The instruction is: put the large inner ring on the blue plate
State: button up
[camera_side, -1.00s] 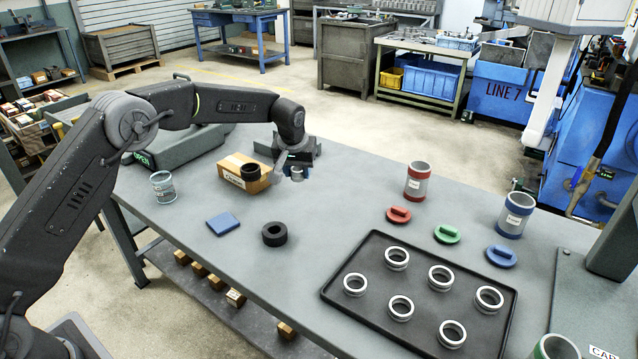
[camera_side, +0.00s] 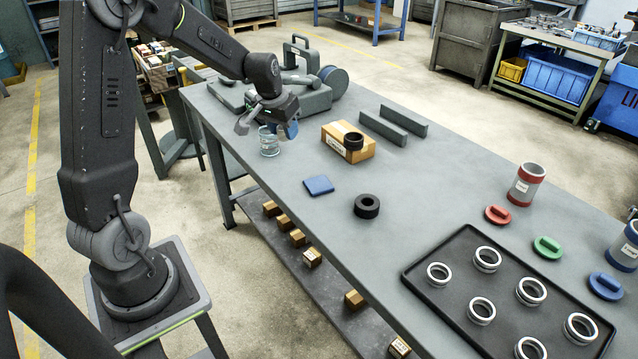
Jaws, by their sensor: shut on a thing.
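The blue plate (camera_side: 319,185) lies flat and bare on the grey bench. My gripper (camera_side: 272,122) is above the bench's left end, up and left of the blue plate, in line with a clear jar (camera_side: 269,143). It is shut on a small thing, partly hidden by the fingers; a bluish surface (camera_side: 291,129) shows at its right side. I cannot tell for sure that this is the large inner ring.
Two grey rails (camera_side: 393,125) stand behind the box. A black tray (camera_side: 424,279) with several silver rings is at the front right. Red, green and blue lids and labelled cups (camera_side: 526,186) stand beyond it.

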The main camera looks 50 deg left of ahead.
jog(key=s, duration=0.3)
send_over(320, 182)
jog(key=f, duration=0.7)
jog(key=shift+s+d+f, duration=0.1)
jog(key=shift+s+f, duration=0.05)
jog(key=shift+s, duration=0.2)
jog(key=shift+f, duration=2)
jog(key=shift+f, duration=0.2)
jog(key=o, duration=1)
jog(key=shift+c, duration=0.2)
